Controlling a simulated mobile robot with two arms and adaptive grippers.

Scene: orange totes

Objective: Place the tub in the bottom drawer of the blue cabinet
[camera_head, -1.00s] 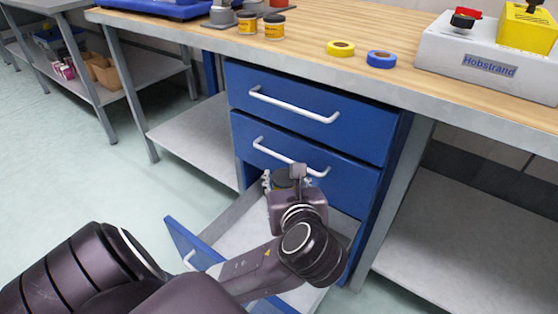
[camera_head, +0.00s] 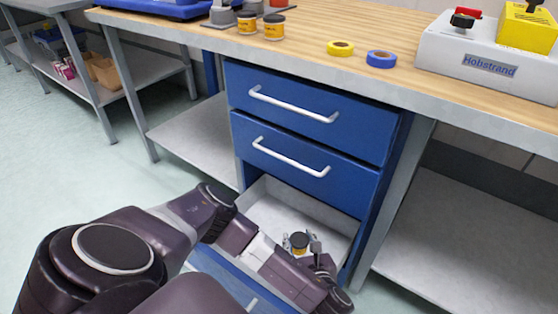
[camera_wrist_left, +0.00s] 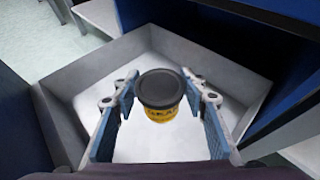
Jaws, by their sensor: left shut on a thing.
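The tub (camera_head: 299,240) is a small yellow container with a dark grey lid; in the left wrist view it (camera_wrist_left: 160,97) stands out against the drawer's white floor. My left gripper (camera_head: 301,243) is shut on it, with the blue-padded fingers (camera_wrist_left: 163,112) on either side. The bottom drawer (camera_head: 275,203) of the blue cabinet (camera_head: 345,188) is pulled open and looks empty around the tub. The tub is over the drawer's interior; I cannot tell whether it touches the floor. My arm hides part of the drawer front. My right gripper is not in view.
The two upper drawers (camera_head: 300,105) are shut, with white bar handles. On the wooden bench top (camera_head: 330,22) are two yellow tubs (camera_head: 274,27), yellow tape (camera_head: 340,48), blue tape (camera_head: 381,59) and a grey Hobstrand box (camera_head: 480,60). Shelves flank the cabinet.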

